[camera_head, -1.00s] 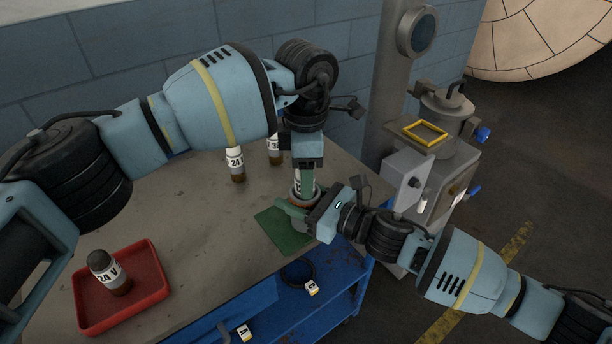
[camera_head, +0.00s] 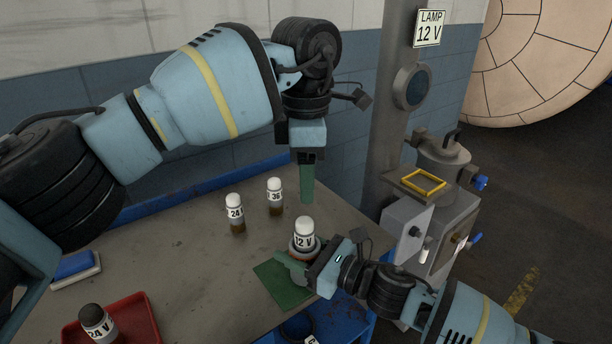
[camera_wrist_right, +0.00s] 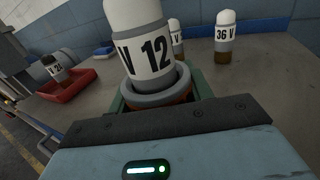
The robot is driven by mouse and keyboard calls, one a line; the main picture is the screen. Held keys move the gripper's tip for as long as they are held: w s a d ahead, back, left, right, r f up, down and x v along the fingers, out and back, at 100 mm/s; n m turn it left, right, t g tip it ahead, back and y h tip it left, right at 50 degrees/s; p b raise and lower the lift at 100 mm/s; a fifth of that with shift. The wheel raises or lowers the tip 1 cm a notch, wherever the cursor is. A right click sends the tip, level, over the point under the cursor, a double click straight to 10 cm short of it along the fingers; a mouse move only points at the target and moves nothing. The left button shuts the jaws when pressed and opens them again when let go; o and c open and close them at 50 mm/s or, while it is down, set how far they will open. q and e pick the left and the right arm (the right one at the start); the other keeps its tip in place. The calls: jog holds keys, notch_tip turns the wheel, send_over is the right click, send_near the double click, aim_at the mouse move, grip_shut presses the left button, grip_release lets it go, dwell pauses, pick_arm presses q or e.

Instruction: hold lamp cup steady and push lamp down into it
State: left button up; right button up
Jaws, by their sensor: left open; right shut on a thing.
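The 12 V lamp (camera_head: 304,234), white-topped with a black-lettered label, stands upright in the lamp cup (camera_head: 303,254) at the edge of the green mat (camera_head: 284,284). In the right wrist view the lamp (camera_wrist_right: 146,55) sits inside the cup's grey ring (camera_wrist_right: 158,96), with its lower end hidden. My right gripper (camera_head: 296,264) is shut on the cup from the right. My left gripper (camera_head: 306,186) is open and empty above and behind the lamp, pointing down, apart from it.
A 24 lamp (camera_head: 235,214) and a 36 lamp (camera_head: 275,196) stand behind on the table. A dark-topped 24 V lamp (camera_head: 97,322) is in the red tray (camera_head: 140,318). A blue-and-white block (camera_head: 75,268) lies at left. The lamp housing (camera_head: 442,165) stands right, below a "LAMP 12 V" sign (camera_head: 429,28).

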jog(key=o, duration=1.1)
jog(key=v, duration=1.2)
jog(key=shift+d, duration=0.1)
